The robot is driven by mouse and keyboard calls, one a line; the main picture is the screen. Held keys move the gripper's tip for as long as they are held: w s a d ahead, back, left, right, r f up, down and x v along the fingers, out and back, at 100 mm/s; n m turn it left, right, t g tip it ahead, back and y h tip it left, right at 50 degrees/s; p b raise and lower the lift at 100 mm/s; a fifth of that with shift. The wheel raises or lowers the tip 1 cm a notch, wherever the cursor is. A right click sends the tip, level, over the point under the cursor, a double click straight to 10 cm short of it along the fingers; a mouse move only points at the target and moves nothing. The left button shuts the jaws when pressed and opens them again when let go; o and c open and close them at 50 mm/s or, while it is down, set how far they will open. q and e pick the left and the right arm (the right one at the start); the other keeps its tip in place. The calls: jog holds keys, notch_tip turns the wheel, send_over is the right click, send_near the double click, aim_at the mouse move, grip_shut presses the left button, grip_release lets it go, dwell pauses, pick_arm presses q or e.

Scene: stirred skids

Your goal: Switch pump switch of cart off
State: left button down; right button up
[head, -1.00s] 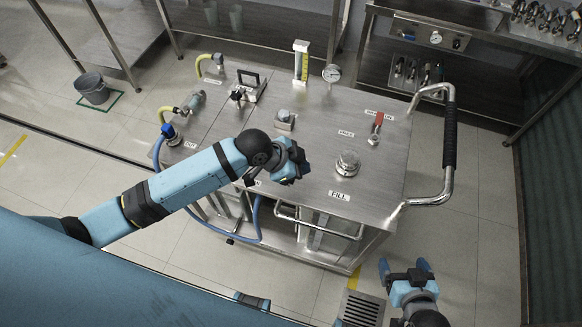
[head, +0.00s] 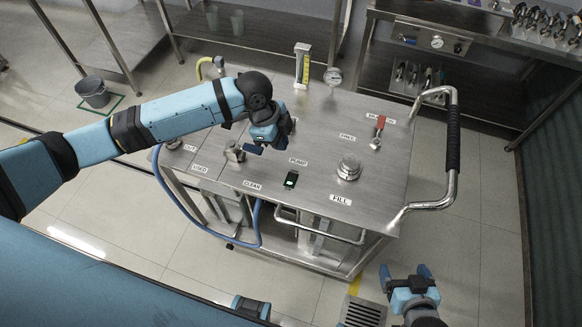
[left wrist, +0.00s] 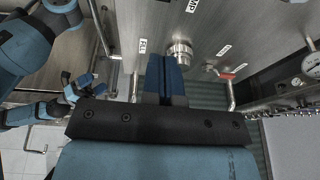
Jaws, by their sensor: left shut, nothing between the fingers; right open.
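The cart (head: 330,105) is a steel box with a labelled flat top. A small dark switch with a lit green spot (head: 291,180) sits near the front edge of the top, just below the PUMP label (head: 298,162). It looks like the pump switch; its exact position is too small to tell. My left gripper (head: 268,148) is shut and empty, above the cart top, up and left of the switch and apart from it. Its closed blue fingers show in the left wrist view (left wrist: 165,80). My right gripper (head: 405,272) is open and empty, low in front of the cart.
A round FILL cap (head: 349,167) and a red-handled valve (head: 378,132) stand on the right of the top. A push handle (head: 452,140) bounds the right side. A blue hose (head: 190,213) hangs at the front left.

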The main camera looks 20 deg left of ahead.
aim_at(294, 177)
pick_arm(q)
jog(key=x, duration=0.8)
jog(key=a+p+x, duration=0.1)
jog(key=x, duration=0.4)
jog(key=shift+w+f, duration=0.15)
jog(key=shift+f, duration=0.4)
jog(key=shift+w+f, duration=0.1)
jog(key=shift+w+f, duration=0.1)
jog(key=shift+f, duration=0.2)
jog(key=shift+s+r, duration=0.1)
jog(key=shift+s, duration=0.1)
jog(key=shift+s+r+p, duration=0.15)
jog(key=shift+s+p, duration=0.5)
jog(key=shift+p, duration=0.2)
